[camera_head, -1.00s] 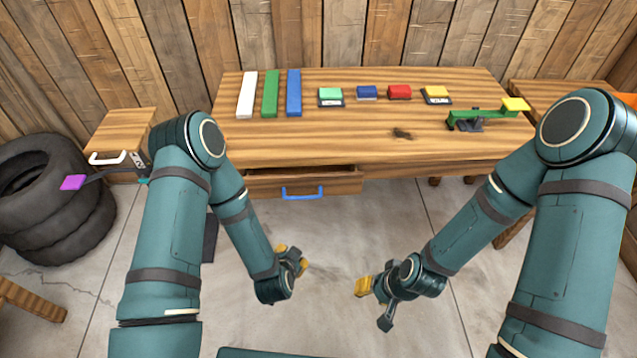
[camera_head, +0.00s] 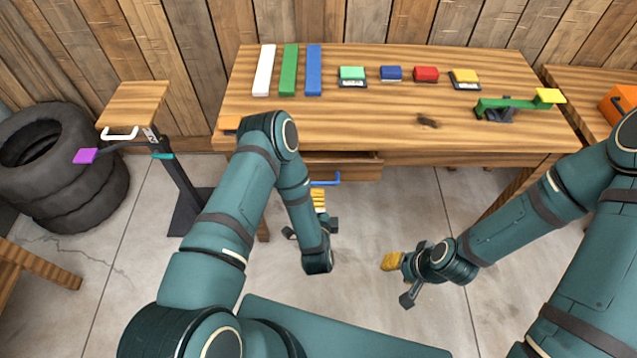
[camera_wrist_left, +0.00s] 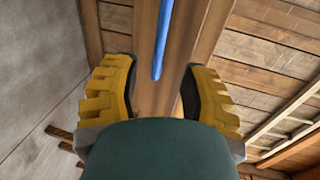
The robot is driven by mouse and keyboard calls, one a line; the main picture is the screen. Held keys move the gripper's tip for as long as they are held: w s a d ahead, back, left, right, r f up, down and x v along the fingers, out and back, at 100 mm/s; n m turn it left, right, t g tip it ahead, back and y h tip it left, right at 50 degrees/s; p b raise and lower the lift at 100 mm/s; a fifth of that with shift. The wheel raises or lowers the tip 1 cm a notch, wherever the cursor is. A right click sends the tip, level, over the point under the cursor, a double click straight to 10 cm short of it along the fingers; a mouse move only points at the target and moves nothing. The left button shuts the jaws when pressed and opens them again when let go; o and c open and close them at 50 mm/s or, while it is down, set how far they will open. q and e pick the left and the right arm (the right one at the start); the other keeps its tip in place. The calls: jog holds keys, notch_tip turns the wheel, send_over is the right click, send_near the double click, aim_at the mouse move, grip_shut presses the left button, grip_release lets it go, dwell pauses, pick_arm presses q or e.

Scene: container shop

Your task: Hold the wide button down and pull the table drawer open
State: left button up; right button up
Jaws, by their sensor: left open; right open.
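The wooden table (camera_head: 360,130) stands ahead, its drawer (camera_head: 360,170) under the top, partly hidden by my left arm. A dark gap shows above the drawer front, so it appears slightly ajar. The drawer's blue handle (camera_head: 328,181) also shows in the left wrist view (camera_wrist_left: 162,40), between the open fingers. My left gripper (camera_head: 318,198) is open just in front of the handle; I cannot tell whether they touch. My right gripper (camera_head: 390,262) is open and empty, low in front of the table.
White, green and blue bars (camera_head: 314,70) lie at the back left of the table. A green lever (camera_head: 510,104) with a yellow end is at the right. A stand with a white handle (camera_head: 120,133) and purple pad (camera_head: 85,156) is left, near stacked tires (camera_head: 60,170).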

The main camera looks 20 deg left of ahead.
aim_at(318, 182)
pick_arm(q)
jog(key=b+x, duration=0.1)
jog(key=x, duration=0.7)
jog(key=shift+w, duration=0.1)
grip_shut()
